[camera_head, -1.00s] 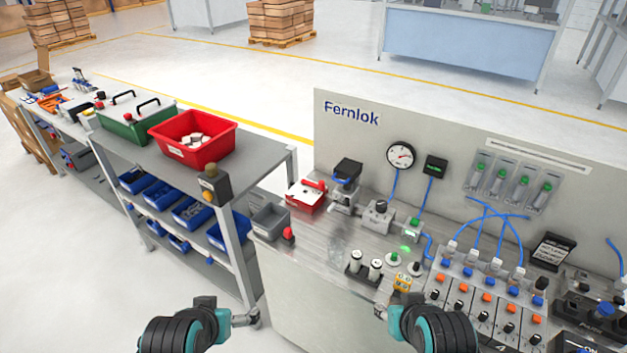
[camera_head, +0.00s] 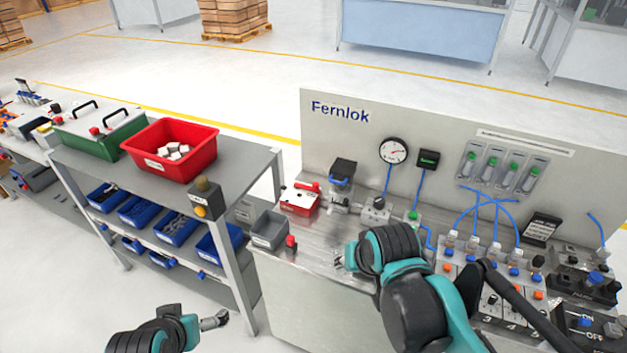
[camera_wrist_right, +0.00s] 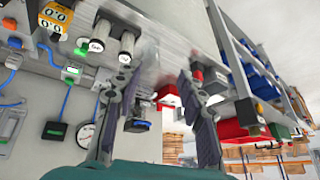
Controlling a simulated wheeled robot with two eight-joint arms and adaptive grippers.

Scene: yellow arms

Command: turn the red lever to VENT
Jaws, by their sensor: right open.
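The red lever (camera_head: 308,187) sits on top of a white and red box (camera_head: 298,203) at the left end of the grey bench. Its label is too small to read. In the right wrist view the red of this box (camera_wrist_right: 167,97) shows partly between my fingers. My right gripper (camera_head: 344,258) is over the front of the bench, to the right of and nearer than the box, apart from it. In its wrist view the gripper (camera_wrist_right: 158,80) has its fingers spread with nothing held. My left gripper (camera_head: 215,320) is low in front of the bench and shelf; its fingers are too small to judge.
A grey bin (camera_head: 269,230) and a red knob (camera_head: 291,242) stand in front of the lever box. A black-topped device (camera_head: 342,172) stands right beside it. Valves fill the bench's right part. A red crate (camera_head: 170,148) stands on the left shelf.

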